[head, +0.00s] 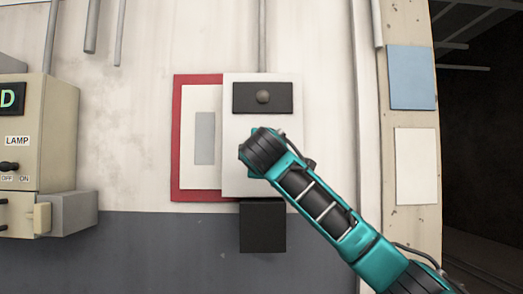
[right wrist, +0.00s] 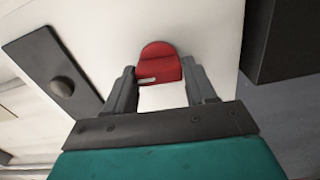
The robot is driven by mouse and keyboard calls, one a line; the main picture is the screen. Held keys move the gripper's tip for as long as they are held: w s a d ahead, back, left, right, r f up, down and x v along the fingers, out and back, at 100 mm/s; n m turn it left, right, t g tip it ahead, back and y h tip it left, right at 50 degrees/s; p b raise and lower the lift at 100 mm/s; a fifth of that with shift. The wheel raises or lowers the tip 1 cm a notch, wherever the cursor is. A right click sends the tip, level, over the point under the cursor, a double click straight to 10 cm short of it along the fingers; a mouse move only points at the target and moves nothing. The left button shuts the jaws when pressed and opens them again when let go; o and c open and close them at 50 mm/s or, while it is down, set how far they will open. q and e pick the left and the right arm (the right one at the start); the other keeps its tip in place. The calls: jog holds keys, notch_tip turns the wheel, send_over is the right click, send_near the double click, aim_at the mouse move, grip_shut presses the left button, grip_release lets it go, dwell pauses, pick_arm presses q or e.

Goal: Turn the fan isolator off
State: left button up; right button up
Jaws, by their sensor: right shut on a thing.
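The pale box (head: 235,130) on the wall has a black plate with a round knob (head: 263,97) near its top. I see no fan label on it, and my arm covers its lower right part. In the right wrist view a red rounded handle (right wrist: 160,58) with a small pale mark stands out from the pale face. My right gripper (right wrist: 158,76) is shut on this red handle, with one grey finger at each side. In the head view my right wrist hides the handle and fingers. My left gripper is not in view.
A red-edged board (head: 177,140) sits behind the box, and a black block (head: 262,228) is below it. A beige lamp box (head: 40,130) with an OFF/ON knob is at the left. Blue (head: 412,78) and white sheets (head: 416,165) hang on the right post.

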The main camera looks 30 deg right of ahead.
jog(key=shift+n, duration=0.5)
jog(key=shift+c, duration=0.5)
jog(key=shift+r, duration=0.1)
jog(key=o, duration=1.1)
jog(key=shift+c, duration=0.2)
jog(key=shift+s, duration=0.1)
